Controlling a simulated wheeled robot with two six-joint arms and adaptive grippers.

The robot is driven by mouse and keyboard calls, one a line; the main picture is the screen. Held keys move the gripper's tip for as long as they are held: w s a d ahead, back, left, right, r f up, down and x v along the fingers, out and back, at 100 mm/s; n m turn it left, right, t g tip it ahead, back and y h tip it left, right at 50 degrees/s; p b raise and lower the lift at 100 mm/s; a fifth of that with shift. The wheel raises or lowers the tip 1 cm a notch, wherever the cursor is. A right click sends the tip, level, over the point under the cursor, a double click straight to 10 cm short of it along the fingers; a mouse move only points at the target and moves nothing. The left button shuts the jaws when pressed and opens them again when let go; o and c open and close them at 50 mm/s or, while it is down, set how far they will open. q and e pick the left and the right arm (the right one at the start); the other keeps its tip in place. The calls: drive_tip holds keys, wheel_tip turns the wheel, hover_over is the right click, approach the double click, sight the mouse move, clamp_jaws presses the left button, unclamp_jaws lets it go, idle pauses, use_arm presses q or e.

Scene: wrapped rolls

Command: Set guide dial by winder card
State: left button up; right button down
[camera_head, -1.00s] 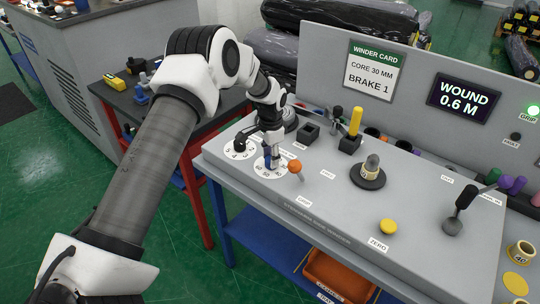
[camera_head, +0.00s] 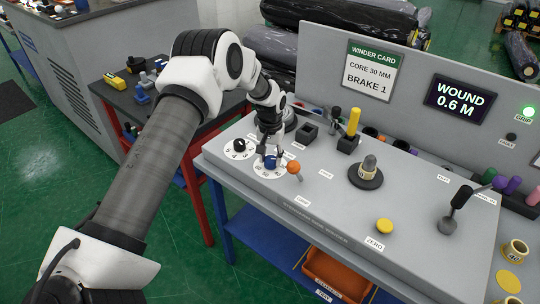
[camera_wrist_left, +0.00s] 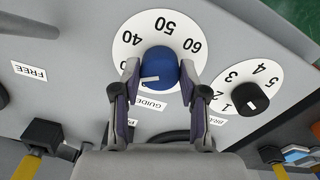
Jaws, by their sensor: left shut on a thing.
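The guide dial is a blue knob (camera_wrist_left: 158,68) on a white round scale (camera_wrist_left: 128,50) marked 40, 50 and 60 in the left wrist view. Its white mark points left there, below the 40; any number there is hidden by a finger. My left gripper (camera_head: 270,158) is shut on the knob, one finger on each side (camera_wrist_left: 159,88). A GUIDE label (camera_wrist_left: 150,103) lies beside the scale. The winder card (camera_head: 372,71) on the back panel reads CORE 30 MM, BRAKE 1. My right gripper is not in view.
An orange-topped lever (camera_head: 294,168) stands just right of the gripper. A yellow post (camera_head: 354,122), spindle (camera_head: 368,165) and yellow button (camera_head: 384,226) stand farther right.

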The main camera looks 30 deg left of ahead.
sight(271, 159)
use_arm(q)
drive_tip(key=shift+s+f+n, duration=0.2)
drive_tip(key=shift+f+n, duration=0.1)
drive_tip(key=shift+n, duration=0.1)
drive_tip(key=o, duration=1.1)
drive_tip(key=shift+o, duration=0.2)
drive_tip(key=shift+w+f, duration=0.1)
drive_tip(key=shift+w, duration=0.25)
wheel_tip(271, 159, up, 12)
drive_tip(key=shift+w, duration=0.1)
